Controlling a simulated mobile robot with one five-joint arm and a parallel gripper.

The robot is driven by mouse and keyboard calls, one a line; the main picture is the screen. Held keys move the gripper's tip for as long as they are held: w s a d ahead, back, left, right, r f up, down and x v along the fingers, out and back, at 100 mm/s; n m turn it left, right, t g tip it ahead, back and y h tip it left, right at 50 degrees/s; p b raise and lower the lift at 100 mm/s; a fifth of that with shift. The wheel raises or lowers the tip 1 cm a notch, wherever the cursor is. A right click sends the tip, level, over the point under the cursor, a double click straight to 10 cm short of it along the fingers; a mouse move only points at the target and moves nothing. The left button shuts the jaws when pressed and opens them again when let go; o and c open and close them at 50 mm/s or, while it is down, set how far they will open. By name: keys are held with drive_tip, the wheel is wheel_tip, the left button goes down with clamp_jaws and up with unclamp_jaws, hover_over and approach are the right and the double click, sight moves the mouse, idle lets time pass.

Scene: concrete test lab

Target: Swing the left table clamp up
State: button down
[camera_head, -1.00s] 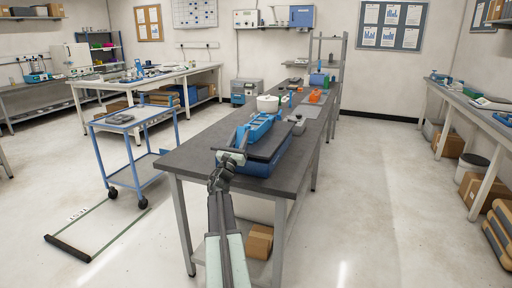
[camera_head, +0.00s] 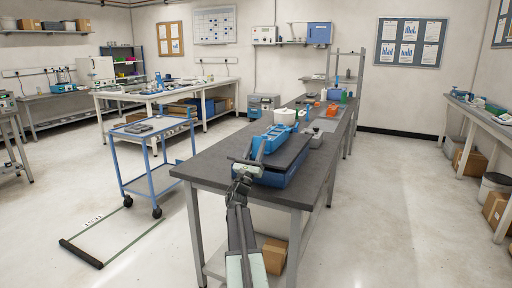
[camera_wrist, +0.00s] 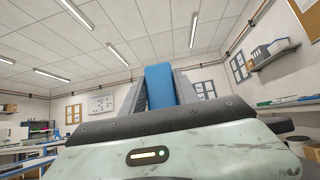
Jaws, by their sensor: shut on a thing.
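A blue machine (camera_head: 287,177) with a dark flat top plate (camera_head: 292,152) stands on the near end of the long dark bench. A blue block-shaped part (camera_head: 277,136) sits on the plate. A narrow blue bar, which looks like the left table clamp (camera_head: 259,149), stands up at the plate's left edge. My gripper (camera_head: 247,166) reaches to that bar from the near side. In the wrist view, my gripper (camera_wrist: 160,88) is shut on the blue clamp bar (camera_wrist: 159,72), which stands between its two grey fingers. The clamp's hinge is hidden.
The dark bench (camera_head: 222,165) runs away from me. A white tub (camera_head: 285,117), orange items (camera_head: 332,110) and a small grey device (camera_head: 316,138) stand farther along it. A blue trolley (camera_head: 152,160) is to the left. The floor on the right is open.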

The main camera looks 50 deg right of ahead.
drive_tip(key=shift+s, duration=0.1)
drive_tip(key=c, duration=0.9)
unclamp_jaws()
drive_tip(key=shift+f, duration=0.1)
drive_tip(key=b+v, duration=0.5)
drive_tip(key=v, duration=0.2)
drive_tip(key=shift+a+f, duration=0.2)
drive_tip(key=shift+a, duration=0.15)
